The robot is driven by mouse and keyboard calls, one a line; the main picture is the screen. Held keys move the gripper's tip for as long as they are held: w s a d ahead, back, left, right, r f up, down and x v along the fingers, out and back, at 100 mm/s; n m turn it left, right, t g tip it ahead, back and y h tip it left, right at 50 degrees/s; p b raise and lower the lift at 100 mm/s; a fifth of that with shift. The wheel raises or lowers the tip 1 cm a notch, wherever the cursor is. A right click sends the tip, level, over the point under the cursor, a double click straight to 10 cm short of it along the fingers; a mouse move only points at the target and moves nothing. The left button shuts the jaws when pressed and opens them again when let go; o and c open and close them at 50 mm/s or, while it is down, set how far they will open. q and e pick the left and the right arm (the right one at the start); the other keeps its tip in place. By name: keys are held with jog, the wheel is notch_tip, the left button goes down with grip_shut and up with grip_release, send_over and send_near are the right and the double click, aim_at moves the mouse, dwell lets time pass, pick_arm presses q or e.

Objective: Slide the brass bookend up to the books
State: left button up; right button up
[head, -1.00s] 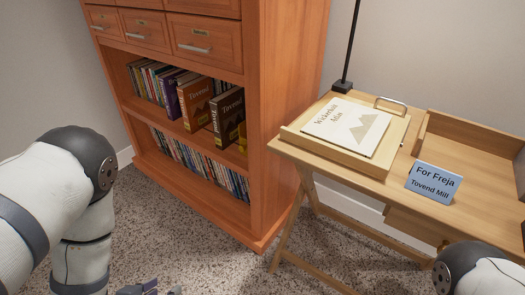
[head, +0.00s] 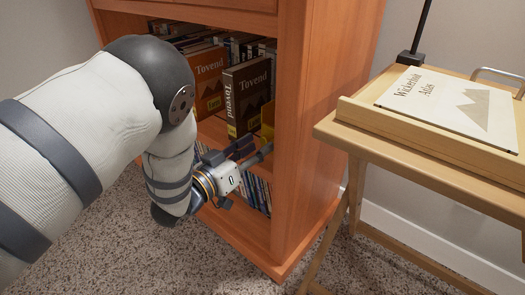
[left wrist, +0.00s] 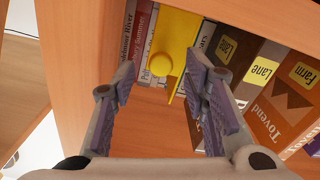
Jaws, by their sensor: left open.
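The brass bookend (head: 267,118) is yellow and stands on the cabinet's upper open shelf, right of the dark Tovend book (head: 246,97) and near the cabinet's side wall. My left gripper (head: 254,148) is at the shelf opening, in front of and slightly below the bookend. In the left wrist view, its open fingers (left wrist: 162,72) lie either side of the bookend (left wrist: 180,38) and its round knob, with nothing held. A narrow strip shows between the bookend and the first dark Lane book (left wrist: 220,48). I cannot tell whether the fingers touch the bookend. My right gripper is out of view.
The cabinet's side wall (head: 323,110) stands close to the right of the gripper. A lower shelf of thin books (head: 257,192) lies beneath. A wooden desk (head: 420,155) with the Wickerbie Atlas (head: 452,100) stands to the right. Carpet in front is clear.

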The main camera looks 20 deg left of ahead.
pick_arm(q)
jog(key=shift+w+d+f, duration=0.15)
jog(key=shift+w+d, duration=0.1)
jog(key=shift+w, duration=0.4)
jog(key=shift+w+d, duration=0.1)
jog(key=shift+w, duration=0.3)
grip_shut()
jog(key=shift+w+a, duration=0.35)
jog(key=shift+a, duration=0.6)
jog(key=shift+w+a, duration=0.35)
jog(key=shift+a, duration=0.65)
jog(key=shift+w+a, duration=0.35)
jog(key=shift+a, duration=0.6)
grip_release()
jog(key=shift+d, duration=0.15)
